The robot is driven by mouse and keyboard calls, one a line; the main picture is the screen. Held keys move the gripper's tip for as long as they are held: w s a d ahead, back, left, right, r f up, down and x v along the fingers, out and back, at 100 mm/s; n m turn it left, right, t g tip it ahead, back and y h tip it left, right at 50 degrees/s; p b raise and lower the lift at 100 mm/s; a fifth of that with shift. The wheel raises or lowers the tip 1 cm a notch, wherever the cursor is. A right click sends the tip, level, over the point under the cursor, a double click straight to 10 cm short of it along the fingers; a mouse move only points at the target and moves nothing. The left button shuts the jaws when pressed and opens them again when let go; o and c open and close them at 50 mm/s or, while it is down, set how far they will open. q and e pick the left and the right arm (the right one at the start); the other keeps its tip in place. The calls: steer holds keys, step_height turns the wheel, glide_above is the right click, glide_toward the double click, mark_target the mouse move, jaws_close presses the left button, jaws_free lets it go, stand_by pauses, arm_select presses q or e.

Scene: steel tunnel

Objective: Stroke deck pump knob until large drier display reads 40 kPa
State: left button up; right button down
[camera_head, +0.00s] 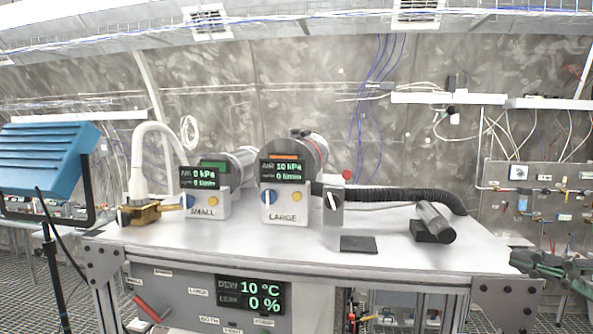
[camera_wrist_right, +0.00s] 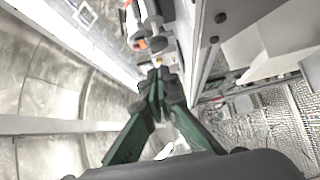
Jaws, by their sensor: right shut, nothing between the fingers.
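The large drier (camera_head: 283,208) stands on the bench; its display (camera_head: 282,172) reads 10 kPa on the top line, the lower line is too small to be sure of. A red ball knob (camera_head: 347,175) shows just above the grey valve box (camera_head: 333,205) beside it. A grey cylinder on a black base (camera_head: 435,222) lies tilted on the right of the bench top; I cannot tell which of these is the deck pump knob. My right gripper (camera_head: 514,259) is shut and empty at the bench's right end, apart from these; its green fingers meet in the wrist view (camera_wrist_right: 158,78). My left gripper is out of view.
The small drier (camera_head: 207,203) reads 0 kPa. A brass fitting with a white hose (camera_head: 142,211) stands at the left. A black corrugated hose (camera_head: 400,195) runs behind the grey cylinder. A dark flat pad (camera_head: 358,244) lies near the front edge. A blue lamp (camera_head: 45,160) stands left.

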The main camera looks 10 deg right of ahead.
stand_by(0.8)
steer(key=shift+s+a+f+b, duration=0.15)
steer(key=shift+s+b, duration=0.65)
steer(key=shift+b, duration=1.45)
steer(key=shift+s+a+b, duration=0.25)
steer(key=shift+s+b, duration=0.5)
steer(key=shift+b, duration=1.5)
steer(key=p, duration=0.6)
glide_toward(443, 235)
steer(key=x, duration=0.5)
steer(key=shift+a, duration=0.3)
steer(key=shift+w+f, duration=0.1)
steer(key=shift+w, duration=0.2)
steer(key=shift+d, duration=0.1)
